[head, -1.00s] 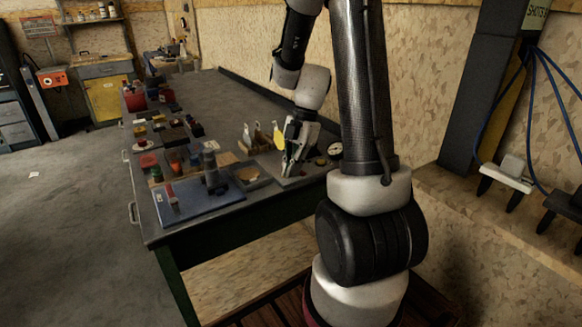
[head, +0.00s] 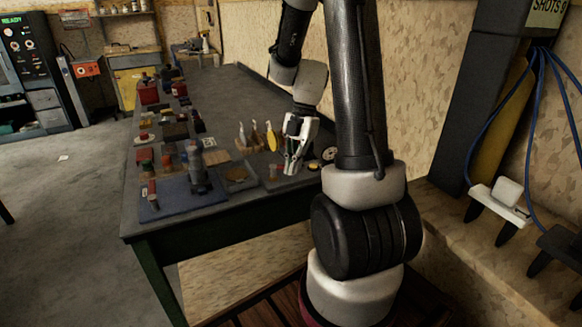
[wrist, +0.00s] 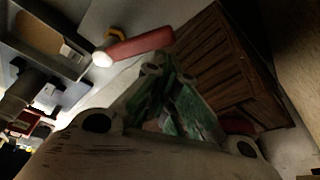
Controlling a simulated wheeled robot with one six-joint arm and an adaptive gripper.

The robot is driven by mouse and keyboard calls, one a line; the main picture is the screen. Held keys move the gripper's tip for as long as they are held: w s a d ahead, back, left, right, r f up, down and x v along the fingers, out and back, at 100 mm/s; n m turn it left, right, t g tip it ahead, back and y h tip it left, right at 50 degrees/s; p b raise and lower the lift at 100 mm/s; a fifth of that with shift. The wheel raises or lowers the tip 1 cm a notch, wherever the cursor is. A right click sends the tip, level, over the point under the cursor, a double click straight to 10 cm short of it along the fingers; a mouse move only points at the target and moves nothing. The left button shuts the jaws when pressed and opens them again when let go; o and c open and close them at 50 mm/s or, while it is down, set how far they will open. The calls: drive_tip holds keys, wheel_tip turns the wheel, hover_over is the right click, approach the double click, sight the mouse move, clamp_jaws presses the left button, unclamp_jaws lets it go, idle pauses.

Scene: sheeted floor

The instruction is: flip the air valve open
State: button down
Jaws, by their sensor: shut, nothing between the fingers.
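The air valve shows in the wrist view as a red lever (wrist: 140,47) with a pale round end and a bit of yellow metal beside it. The lever lies slantwise, just beyond my fingertips in the picture; I cannot tell whether they touch it. My gripper (head: 291,170) points down over the near right corner of the workbench, its fingers together with nothing between them. The fingers also show in the wrist view (wrist: 166,72). In the head view the valve is too small or hidden by the gripper to make out.
A round gauge (head: 329,154) sits just right of my gripper. Upright tools, one of them yellow (head: 270,138), stand behind it. A blue mat (head: 170,205) and several small parts fill the bench's left side. The bench's far middle (head: 240,95) is clear.

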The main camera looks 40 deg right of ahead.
drive_tip(key=shift+w+d, duration=0.9)
drive_tip(key=shift+d, duration=0.1)
drive_tip(key=shift+w+r, duration=0.1)
drive_tip(key=v, duration=1.2)
idle(0.5)
